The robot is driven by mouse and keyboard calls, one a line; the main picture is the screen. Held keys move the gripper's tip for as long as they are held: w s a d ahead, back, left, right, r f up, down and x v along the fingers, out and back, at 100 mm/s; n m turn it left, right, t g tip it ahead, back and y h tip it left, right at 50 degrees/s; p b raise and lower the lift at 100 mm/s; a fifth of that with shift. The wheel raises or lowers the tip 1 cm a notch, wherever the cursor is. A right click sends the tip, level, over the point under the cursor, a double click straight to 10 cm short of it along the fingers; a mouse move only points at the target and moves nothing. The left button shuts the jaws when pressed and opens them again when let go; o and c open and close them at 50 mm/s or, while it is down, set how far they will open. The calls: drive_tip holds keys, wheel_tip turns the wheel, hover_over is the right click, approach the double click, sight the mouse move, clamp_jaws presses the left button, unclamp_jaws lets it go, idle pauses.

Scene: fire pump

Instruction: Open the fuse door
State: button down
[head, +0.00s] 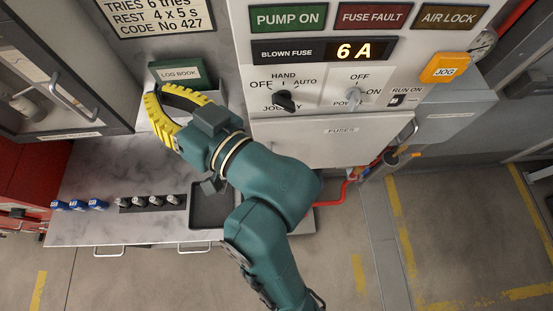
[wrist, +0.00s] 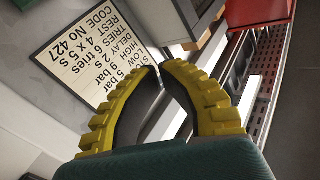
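The fuse door (head: 318,142) is a pale panel labelled FUSES in the head view. It sits under the switch panel and looks shut. My gripper (head: 157,92) has yellow ribbed fingers and is well to the left of the door, near the log book. In the wrist view my gripper (wrist: 161,68) has its tips close together, with a narrow gap and nothing held between them. The fuse door does not show in the wrist view.
Above the door are a selector switch (head: 285,101), a power switch (head: 354,94) and an orange JOG button (head: 444,68). The log book (head: 180,74) is beside my gripper. Blue fuses (head: 78,205), dark-and-silver fuses (head: 150,201) and a dark tray (head: 207,213) are on the counter.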

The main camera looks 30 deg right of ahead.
drive_tip(key=d+f+m+g+y, duration=0.2)
drive_tip(key=d+f+m+g, duration=0.15)
drive_tip(key=f, duration=1.35)
drive_tip(key=s+d+f+m+t+h, duration=0.4)
drive_tip(key=s+d+f+m+h, duration=0.1)
drive_tip(key=s+d+f+m, duration=1)
drive_tip(key=w+a+f+n, duration=0.1)
drive_tip(key=w+n, duration=0.1)
drive_tip(key=w, duration=0.8)
drive_tip(key=shift+w+a+f+p, duration=0.15)
drive_tip(key=shift+w+f+p, duration=0.2)
drive_tip(key=shift+p, duration=0.1)
